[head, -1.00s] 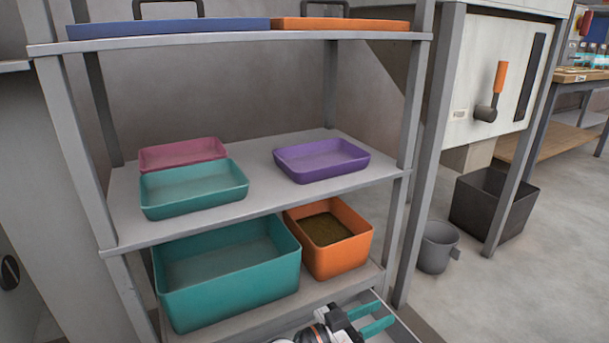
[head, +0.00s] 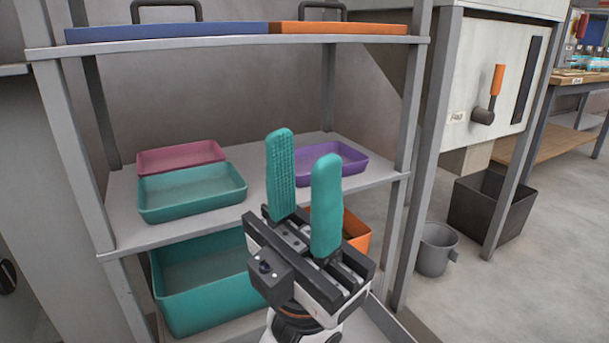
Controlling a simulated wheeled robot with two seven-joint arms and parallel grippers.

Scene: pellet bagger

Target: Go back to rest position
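My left gripper (head: 303,192) is raised in front of the shelf rack in the head view, with its two teal fingers pointing up. The fingers are apart with nothing between them, so it is open and empty. It covers part of the orange bin (head: 356,231) and the right side of the large teal bin (head: 200,283) on the lower shelf. It also overlaps the left part of the purple tray (head: 340,157) in the picture. My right gripper is not in view.
The middle shelf (head: 125,217) also holds a pink tray (head: 180,156) and a teal tray (head: 192,192). Blue (head: 165,31) and orange (head: 338,28) handled lids lie on the top shelf. To the right stand a grey bucket (head: 434,250), a dark bin (head: 491,205) and a machine with an orange-handled lever (head: 497,80).

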